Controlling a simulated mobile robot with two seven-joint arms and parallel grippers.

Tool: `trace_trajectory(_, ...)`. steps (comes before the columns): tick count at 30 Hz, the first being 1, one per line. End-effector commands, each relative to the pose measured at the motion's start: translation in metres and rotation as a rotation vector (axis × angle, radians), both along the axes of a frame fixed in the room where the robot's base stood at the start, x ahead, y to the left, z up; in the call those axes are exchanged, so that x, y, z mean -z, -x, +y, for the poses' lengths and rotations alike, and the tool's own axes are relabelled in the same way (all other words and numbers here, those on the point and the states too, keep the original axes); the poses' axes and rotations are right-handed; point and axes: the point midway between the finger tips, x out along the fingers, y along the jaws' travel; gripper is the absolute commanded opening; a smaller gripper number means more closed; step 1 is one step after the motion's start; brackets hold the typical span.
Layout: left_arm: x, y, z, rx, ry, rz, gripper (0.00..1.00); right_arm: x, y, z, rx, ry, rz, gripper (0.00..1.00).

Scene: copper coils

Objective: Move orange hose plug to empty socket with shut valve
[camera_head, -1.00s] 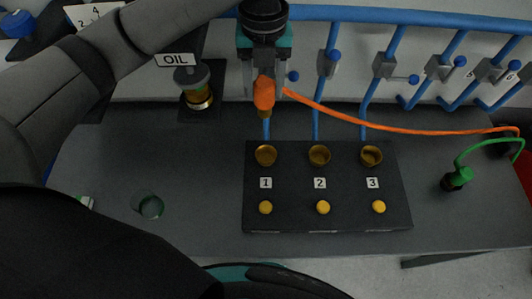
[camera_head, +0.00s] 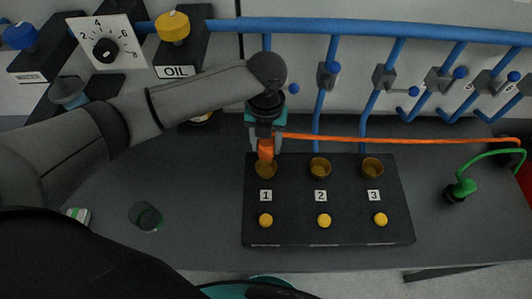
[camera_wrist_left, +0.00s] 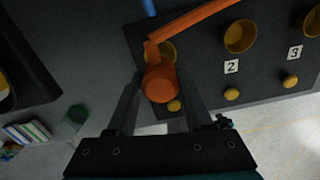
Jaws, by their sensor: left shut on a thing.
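My left gripper (camera_head: 265,148) is shut on the orange hose plug (camera_head: 265,151), which is upright over socket 1 (camera_head: 266,171). Whether the tip is inside the socket or just above it, I cannot tell. In the left wrist view the plug (camera_wrist_left: 160,83) is between the fingers and partly covers the socket. Socket 2 (camera_head: 320,170) and socket 3 (camera_head: 372,169) are empty. The valve at socket 2 (camera_head: 327,76) has its handle along the pipe; the valve at socket 3 (camera_head: 384,78) has it sideways. My arm hides the socket 1 valve, except a blue handle end (camera_head: 293,88).
The orange hose (camera_head: 400,139) runs right behind the sockets. A green plug (camera_head: 460,188) stands right of the black socket block (camera_head: 330,240). A green glass (camera_head: 146,216) is on the left. Yellow buttons (camera_head: 324,221) line the block's front.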

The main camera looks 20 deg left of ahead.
Motion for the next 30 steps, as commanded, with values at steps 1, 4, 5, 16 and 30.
trace_trajectory(1, 0.003, 0.000, 0.000, 0.000, 0.000, 0.000, 0.00, 0.000, 0.000, 0.000, 0.000, 0.000, 0.000, 0.00)
trace_trajectory(4, 0.011, 0.001, 0.000, -0.001, 0.000, 0.002, 0.00, 0.001, 0.000, 0.000, 0.000, 0.001, 0.000, 0.00)
trace_trajectory(5, 0.015, 0.001, 0.000, -0.001, 0.000, 0.003, 0.00, 0.002, 0.000, -0.001, -0.001, 0.001, 0.000, 0.00)
trace_trajectory(16, 0.045, 0.000, 0.000, 0.000, 0.000, -0.001, 0.00, 0.005, -0.001, -0.002, -0.001, 0.003, -0.001, 0.00)
trace_trajectory(30, 0.052, 0.000, 0.000, 0.000, 0.000, 0.000, 0.64, 0.008, 0.000, -0.002, -0.002, 0.003, -0.001, 0.00)
